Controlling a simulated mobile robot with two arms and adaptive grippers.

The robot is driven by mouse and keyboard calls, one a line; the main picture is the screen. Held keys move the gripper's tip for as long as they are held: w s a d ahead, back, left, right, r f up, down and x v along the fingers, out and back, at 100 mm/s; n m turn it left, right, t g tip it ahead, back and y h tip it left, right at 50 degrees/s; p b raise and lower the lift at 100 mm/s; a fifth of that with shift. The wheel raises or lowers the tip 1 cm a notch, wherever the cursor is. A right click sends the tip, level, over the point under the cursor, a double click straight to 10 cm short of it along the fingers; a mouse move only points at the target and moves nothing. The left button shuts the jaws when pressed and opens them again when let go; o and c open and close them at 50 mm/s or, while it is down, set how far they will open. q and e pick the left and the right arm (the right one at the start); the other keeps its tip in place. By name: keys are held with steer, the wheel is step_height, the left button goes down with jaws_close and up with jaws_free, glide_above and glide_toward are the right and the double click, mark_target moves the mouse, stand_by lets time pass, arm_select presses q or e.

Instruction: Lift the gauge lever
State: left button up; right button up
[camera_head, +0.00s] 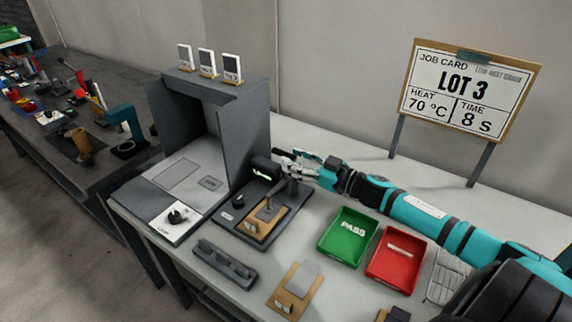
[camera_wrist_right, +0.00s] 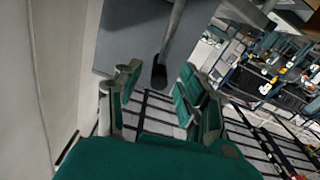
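The gauge (camera_head: 238,217) is a dark base with a small lit green display, a knob and a wooden block on it, standing right of the grey box. Its grey lever (camera_head: 277,192) slants over the wooden block. My right gripper (camera_head: 284,158) is at the back of the gauge, beside its display and near the lever's upper part. In the right wrist view, my right gripper (camera_wrist_right: 158,88) has its fingers apart, with a grey rod ending in a dark tip (camera_wrist_right: 160,72), which looks like the lever, between or just beyond them. Contact cannot be told. My left gripper is not in view.
A green PASS tray (camera_head: 347,237) and a red tray (camera_head: 394,260) lie right of the gauge. A grey open box (camera_head: 255,125) stands to its left. A dark rack (camera_head: 225,265) and a wooden block (camera_head: 296,288) lie in front. A job card sign (camera_head: 468,85) stands behind.

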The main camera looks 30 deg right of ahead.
mark_target(286, 155)
steer(key=shift+x, duration=1.1)
steer(key=shift+w, duration=0.35)
steer(key=shift+w+a, duration=0.15)
jaws_close()
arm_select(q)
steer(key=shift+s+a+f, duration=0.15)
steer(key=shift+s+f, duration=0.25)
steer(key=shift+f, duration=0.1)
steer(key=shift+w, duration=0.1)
